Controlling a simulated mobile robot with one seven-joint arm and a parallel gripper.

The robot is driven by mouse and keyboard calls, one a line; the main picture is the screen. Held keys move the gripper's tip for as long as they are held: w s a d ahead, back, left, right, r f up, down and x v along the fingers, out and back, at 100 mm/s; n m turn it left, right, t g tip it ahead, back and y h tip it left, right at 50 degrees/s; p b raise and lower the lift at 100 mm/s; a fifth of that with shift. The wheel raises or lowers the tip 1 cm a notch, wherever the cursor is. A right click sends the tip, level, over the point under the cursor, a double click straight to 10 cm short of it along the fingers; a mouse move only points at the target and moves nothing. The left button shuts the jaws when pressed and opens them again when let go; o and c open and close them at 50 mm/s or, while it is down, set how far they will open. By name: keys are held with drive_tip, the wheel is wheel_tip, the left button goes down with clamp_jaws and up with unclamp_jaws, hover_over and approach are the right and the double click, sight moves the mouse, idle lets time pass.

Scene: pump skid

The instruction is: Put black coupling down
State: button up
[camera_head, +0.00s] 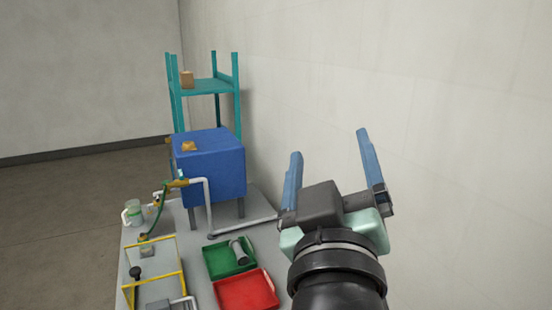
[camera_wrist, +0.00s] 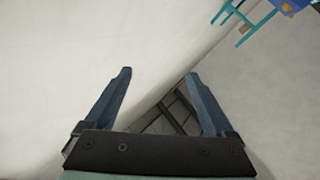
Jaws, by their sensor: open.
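My gripper (camera_head: 328,144) is open and empty, raised in front of the pale wall at the right of the head view. In the wrist view its two blue fingers (camera_wrist: 158,74) stand wide apart with nothing held between them. No part is clearly recognisable as the black coupling. A small black round-headed piece (camera_head: 136,272) shows inside the yellow frame at lower left; I cannot tell whether it is the coupling. A grey cylinder (camera_head: 238,251) lies tilted in the green tray (camera_head: 214,262), well below and left of my gripper.
A red tray (camera_head: 246,293) sits in front of the green one. A blue tank (camera_head: 212,165) on legs, pipes and a yellow frame (camera_head: 153,281) crowd the skid. A teal shelf (camera_head: 208,87) stands behind, near the wall. Open floor (camera_head: 70,215) lies left.

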drive_tip(key=s+a+r+m+t+y, duration=0.1)
drive_tip(key=s+a+r+t, duration=0.2)
drive_tip(key=s+r, duration=0.2)
drive_tip(key=s+a+r+m+t+y, duration=0.1)
drive_tip(key=s+a+r+m+t, duration=0.1)
drive_tip(key=r, duration=0.8)
drive_tip(key=s+a+t, duration=0.1)
drive_tip(key=s+a, duration=0.1)
drive_tip(key=s, duration=0.1)
drive_tip(key=shift+r+m+t+y, duration=0.3)
drive_tip(key=shift+t+y, duration=0.1)
